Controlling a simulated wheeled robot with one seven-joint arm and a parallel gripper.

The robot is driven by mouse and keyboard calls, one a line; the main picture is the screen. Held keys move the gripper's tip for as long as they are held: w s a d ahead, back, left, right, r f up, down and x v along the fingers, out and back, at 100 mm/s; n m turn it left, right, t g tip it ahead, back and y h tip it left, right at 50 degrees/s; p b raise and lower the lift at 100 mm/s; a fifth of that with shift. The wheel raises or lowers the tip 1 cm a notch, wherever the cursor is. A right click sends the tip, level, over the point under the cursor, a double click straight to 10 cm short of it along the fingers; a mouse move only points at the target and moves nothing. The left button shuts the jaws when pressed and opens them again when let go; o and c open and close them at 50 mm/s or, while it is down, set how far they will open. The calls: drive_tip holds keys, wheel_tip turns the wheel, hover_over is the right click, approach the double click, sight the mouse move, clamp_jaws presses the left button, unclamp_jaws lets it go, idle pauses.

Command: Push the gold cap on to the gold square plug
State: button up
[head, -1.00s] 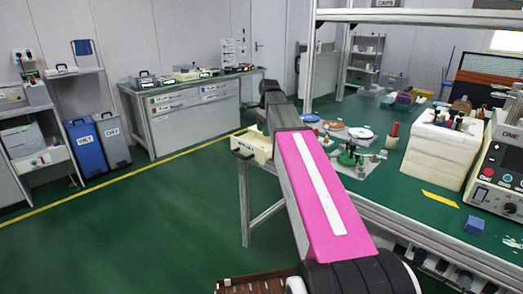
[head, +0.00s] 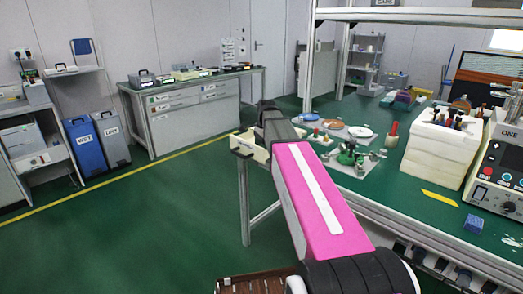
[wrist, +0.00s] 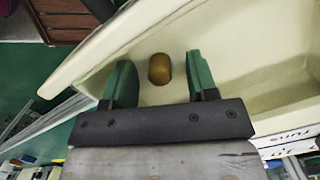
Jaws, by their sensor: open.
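The gold cap (wrist: 159,68) is a small, rounded gold-brown piece lying in a cream bin (wrist: 258,92) in the wrist view. My gripper (wrist: 158,61) is open, with one green finger on either side of the cap. Gaps show between the cap and both fingers, so it is not held. In the head view my arm hides the gripper and the cap, and only part of the cream bin (head: 246,147) shows at the bench's left end. I cannot make out the gold square plug in either view.
A fixture with green parts (head: 350,157) stands on the green bench top, with round discs (head: 331,124) behind it. A white block with several bottles (head: 436,150) and an instrument (head: 500,172) stand at right. The bin's sloping walls surround my fingers.

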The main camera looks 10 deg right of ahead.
clamp_jaws()
drive_tip(key=shift+r, duration=0.1)
